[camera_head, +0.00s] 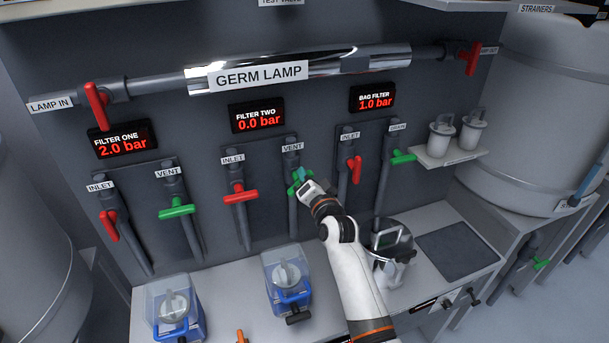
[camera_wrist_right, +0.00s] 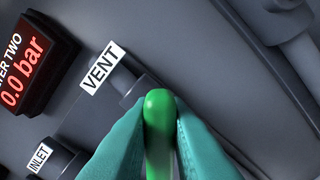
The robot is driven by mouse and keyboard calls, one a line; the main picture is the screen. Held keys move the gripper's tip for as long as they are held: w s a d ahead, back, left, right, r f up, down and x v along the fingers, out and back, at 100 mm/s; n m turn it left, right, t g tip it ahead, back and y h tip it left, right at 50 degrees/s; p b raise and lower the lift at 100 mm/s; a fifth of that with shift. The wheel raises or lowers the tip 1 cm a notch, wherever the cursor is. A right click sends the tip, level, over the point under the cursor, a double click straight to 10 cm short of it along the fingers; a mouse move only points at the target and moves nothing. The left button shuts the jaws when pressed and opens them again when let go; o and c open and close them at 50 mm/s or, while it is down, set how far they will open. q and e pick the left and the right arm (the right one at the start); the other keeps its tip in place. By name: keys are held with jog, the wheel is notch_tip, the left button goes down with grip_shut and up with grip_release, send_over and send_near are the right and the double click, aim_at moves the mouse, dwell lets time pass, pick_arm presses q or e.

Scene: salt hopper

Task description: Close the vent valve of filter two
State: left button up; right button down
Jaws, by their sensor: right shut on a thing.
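The green vent valve handle (camera_head: 296,187) of filter two sits on the pipe below the VENT label (camera_head: 292,147), right of the filter two display (camera_head: 257,118), which reads 0.0 bar. My right gripper (camera_head: 302,183) is at this handle and covers part of it in the head view. In the right wrist view the green handle (camera_wrist_right: 159,108) stands between the teal fingers of my right gripper (camera_wrist_right: 160,135), which are shut on it. There the handle lies at a slant to its pipe. My left gripper is not in view.
The red filter two inlet handle (camera_head: 239,196) is to the left, set across its pipe. The red bag filter inlet handle (camera_head: 354,169) and green drain handle (camera_head: 403,157) are close on the right. Blue-based clear housings (camera_head: 287,277) stand on the counter below.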

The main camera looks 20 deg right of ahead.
jog(key=m, duration=0.3)
jog(key=shift+d+f+m, duration=0.15)
jog(key=shift+f+m, duration=0.15)
jog(key=shift+m, duration=0.1)
jog(key=shift+d+f+m+p, duration=0.1)
jog(key=shift+f+m+p, duration=0.1)
jog(key=shift+m, duration=0.75)
jog(key=shift+f+m+p, duration=0.1)
jog(key=shift+f+m, duration=0.05)
jog(key=shift+m, duration=0.8)
jog(key=c, duration=1.4)
grip_release()
